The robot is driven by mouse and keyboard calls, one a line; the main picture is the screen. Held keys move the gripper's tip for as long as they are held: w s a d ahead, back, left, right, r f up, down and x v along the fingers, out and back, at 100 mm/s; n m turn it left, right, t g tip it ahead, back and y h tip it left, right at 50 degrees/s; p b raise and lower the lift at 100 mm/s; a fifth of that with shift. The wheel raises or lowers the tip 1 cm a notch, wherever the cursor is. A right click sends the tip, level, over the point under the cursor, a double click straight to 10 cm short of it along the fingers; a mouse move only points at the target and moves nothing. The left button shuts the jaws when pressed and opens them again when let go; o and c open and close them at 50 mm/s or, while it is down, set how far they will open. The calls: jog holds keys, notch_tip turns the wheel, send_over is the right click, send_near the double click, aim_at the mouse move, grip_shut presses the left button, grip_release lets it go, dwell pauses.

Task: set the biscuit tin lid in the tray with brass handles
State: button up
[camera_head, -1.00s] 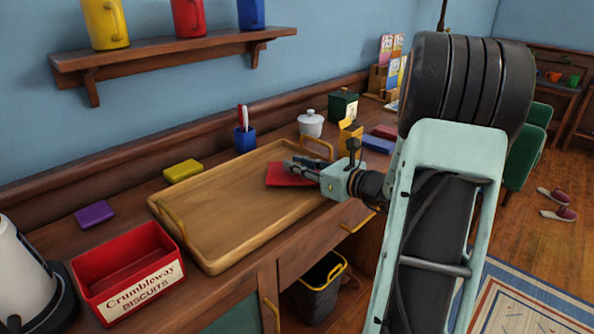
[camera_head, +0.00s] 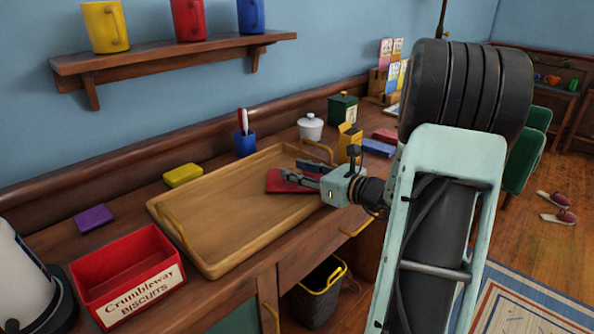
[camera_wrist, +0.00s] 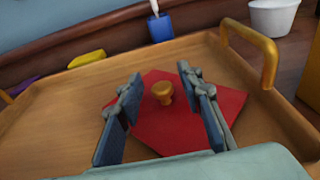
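The biscuit tin lid (camera_head: 275,182) is a red square plate with a small gold knob, and it lies in the right part of the wooden tray (camera_head: 215,225). In the wrist view the lid (camera_wrist: 165,128) looks flat on the tray floor. My gripper (camera_head: 293,169) is over the lid, reaching in from the right. In the wrist view its two blue-grey fingers (camera_wrist: 159,78) are apart, with a clear gap on each side of the knob (camera_wrist: 162,92). They hold nothing. The tray has a yellow brass handle at each end. The gripper hides part of the lid in the head view.
The open red biscuit tin (camera_head: 128,275) stands left of the tray. A yellow box (camera_head: 183,175), a purple box (camera_head: 93,218), a blue pen cup (camera_head: 245,143) and a white lidded pot (camera_head: 310,127) stand around it. A shelf with mugs hangs above.

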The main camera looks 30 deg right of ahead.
jog(key=p+v, duration=0.2)
jog(key=v, duration=1)
jog(key=shift+w, duration=0.1)
